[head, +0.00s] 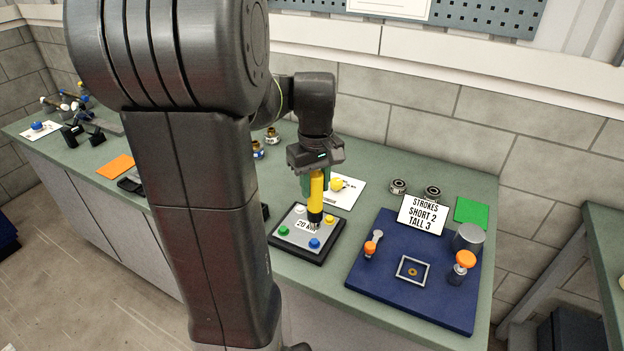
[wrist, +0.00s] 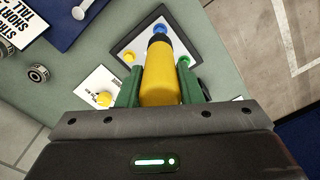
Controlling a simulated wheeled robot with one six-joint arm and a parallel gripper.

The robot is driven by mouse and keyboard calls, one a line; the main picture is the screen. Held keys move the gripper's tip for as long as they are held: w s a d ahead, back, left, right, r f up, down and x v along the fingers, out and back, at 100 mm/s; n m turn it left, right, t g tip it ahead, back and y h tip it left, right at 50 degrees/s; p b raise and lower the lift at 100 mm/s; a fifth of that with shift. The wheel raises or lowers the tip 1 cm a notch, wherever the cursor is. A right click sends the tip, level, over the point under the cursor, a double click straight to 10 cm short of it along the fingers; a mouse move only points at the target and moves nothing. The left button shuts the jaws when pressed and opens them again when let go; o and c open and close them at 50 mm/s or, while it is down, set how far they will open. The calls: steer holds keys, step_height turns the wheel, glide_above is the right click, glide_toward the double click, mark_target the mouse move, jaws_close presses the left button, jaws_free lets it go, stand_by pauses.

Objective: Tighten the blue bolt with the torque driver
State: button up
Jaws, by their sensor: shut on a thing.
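My gripper (head: 316,181) is shut on the yellow torque driver (head: 316,196), which hangs upright, its black lower end pointing down. In the wrist view the driver (wrist: 162,75) sits between the green fingers of my gripper (wrist: 160,82). The driver's lower end is over the grey plate (head: 296,240) on its black base, close to the blue bolt (head: 314,243). The blue bolt (wrist: 159,28) shows just past the driver's end in the wrist view. I cannot tell whether they touch. A green bolt (head: 283,230), a white bolt (head: 299,209) and a yellow bolt (head: 329,218) are on the same plate.
A white card with a yellow knob (head: 338,185) lies behind the plate. To the right are a blue mat (head: 390,287) with orange-topped items and a strokes sign (head: 423,215). Dark rings (head: 398,187) and a green square (head: 471,212) are near the wall.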

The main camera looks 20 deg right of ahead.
mark_target(314, 203)
steer(key=shift+w+f+b, duration=0.15)
steer(key=shift+f+b, duration=0.35)
steer(key=shift+f, duration=0.2)
step_height(314, 203, down, 4)
steer(key=b, duration=0.3)
steer(key=shift+f, duration=0.35)
stand_by(1.8)
steer(key=shift+r, duration=0.1)
